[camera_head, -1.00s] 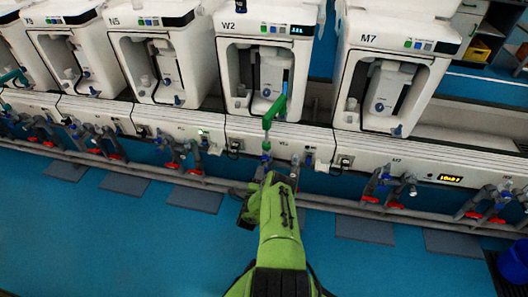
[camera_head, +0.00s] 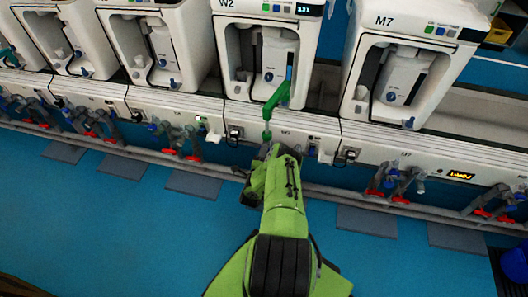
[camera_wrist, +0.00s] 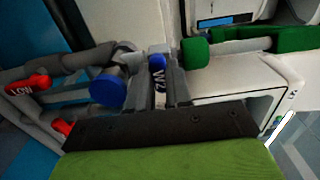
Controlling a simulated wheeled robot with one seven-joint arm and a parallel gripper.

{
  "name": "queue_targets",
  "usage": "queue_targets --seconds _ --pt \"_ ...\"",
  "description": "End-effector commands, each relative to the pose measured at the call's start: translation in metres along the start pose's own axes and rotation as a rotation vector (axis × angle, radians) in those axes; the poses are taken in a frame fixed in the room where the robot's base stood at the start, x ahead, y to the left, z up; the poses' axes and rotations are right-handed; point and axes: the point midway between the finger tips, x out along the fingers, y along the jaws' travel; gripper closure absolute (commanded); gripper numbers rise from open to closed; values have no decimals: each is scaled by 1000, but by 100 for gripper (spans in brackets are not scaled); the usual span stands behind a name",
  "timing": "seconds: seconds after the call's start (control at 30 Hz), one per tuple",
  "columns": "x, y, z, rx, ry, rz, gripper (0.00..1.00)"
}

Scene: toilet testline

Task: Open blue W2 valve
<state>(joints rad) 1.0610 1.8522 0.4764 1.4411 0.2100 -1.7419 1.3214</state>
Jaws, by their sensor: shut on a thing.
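The blue W2 valve handle (camera_wrist: 157,72), with a white label, stands between the grey fingers of my gripper (camera_wrist: 156,86) in the wrist view. The fingers are shut on the handle. A round blue knob (camera_wrist: 108,90) sits just to the left on the grey pipework. In the head view my green arm reaches to the pipes below the white W2 unit (camera_head: 232,75) and hides the valve and the fingers.
Red handles, one marked LOW (camera_wrist: 27,85), are left of my gripper in the wrist view. A green jointed fixture (camera_head: 272,105) hangs before the W2 unit. The white M7 unit (camera_head: 358,110) stands to the right. Blue floor (camera_head: 120,230) in front is mostly clear.

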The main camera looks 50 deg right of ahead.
Motion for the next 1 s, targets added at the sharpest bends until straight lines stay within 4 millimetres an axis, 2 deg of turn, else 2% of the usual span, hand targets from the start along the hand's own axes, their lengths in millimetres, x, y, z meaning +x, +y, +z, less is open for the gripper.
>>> queue_targets --seconds 0.27,0.47,1.0 --pt "0 0 0 -22 0 0 100" --pt "0 -2 0 -107 0 -1 100" --pt "0 -2 0 -586 0 0 100"
